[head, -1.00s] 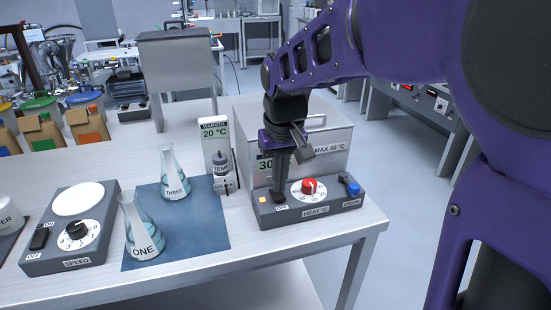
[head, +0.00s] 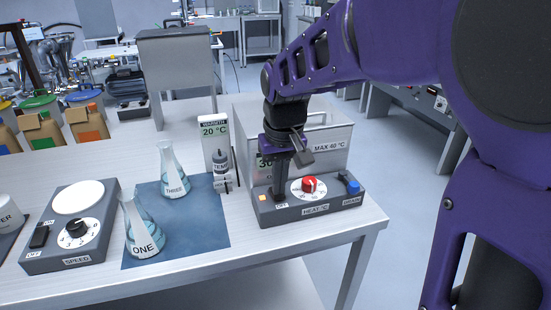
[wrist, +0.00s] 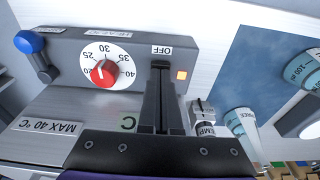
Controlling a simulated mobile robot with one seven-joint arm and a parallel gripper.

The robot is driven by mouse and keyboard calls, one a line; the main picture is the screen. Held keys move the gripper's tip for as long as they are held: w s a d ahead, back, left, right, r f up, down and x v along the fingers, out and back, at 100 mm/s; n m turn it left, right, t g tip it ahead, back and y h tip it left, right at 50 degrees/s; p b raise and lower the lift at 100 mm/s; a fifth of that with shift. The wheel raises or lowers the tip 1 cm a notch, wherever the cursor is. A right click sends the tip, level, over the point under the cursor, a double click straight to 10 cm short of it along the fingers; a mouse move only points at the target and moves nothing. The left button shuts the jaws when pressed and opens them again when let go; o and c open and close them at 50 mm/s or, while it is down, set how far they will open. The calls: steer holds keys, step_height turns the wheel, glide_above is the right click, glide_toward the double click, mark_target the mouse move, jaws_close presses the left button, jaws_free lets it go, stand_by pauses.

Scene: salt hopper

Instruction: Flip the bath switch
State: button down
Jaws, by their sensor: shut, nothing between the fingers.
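The bath is a metal box with a grey control panel (head: 335,203) at the table's right end. Its switch is hidden behind my fingers, at the panel's left, beside an OFF label (wrist: 161,50). My gripper (head: 281,193) is shut and empty, pointing down onto the switch spot. In the wrist view, the fingertips (wrist: 160,66) are right beside the OFF label, at or very near the switch; contact cannot be told. A small orange lamp (head: 263,197) beside them looks lit; it also shows in the wrist view (wrist: 182,75).
A red heat knob (head: 309,185) and a blue drain handle (head: 353,187) are to the right on the panel. A thermometer stand (head: 220,160), flask THREE (head: 174,180) and flask ONE (head: 143,235) stand left. A speed unit (head: 70,240) is farther left.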

steer(key=shift+f, duration=0.25)
steer(key=shift+r, duration=0.1)
step_height(320, 180, up, 7)
steer(key=p, duration=0.6)
stand_by(0.3)
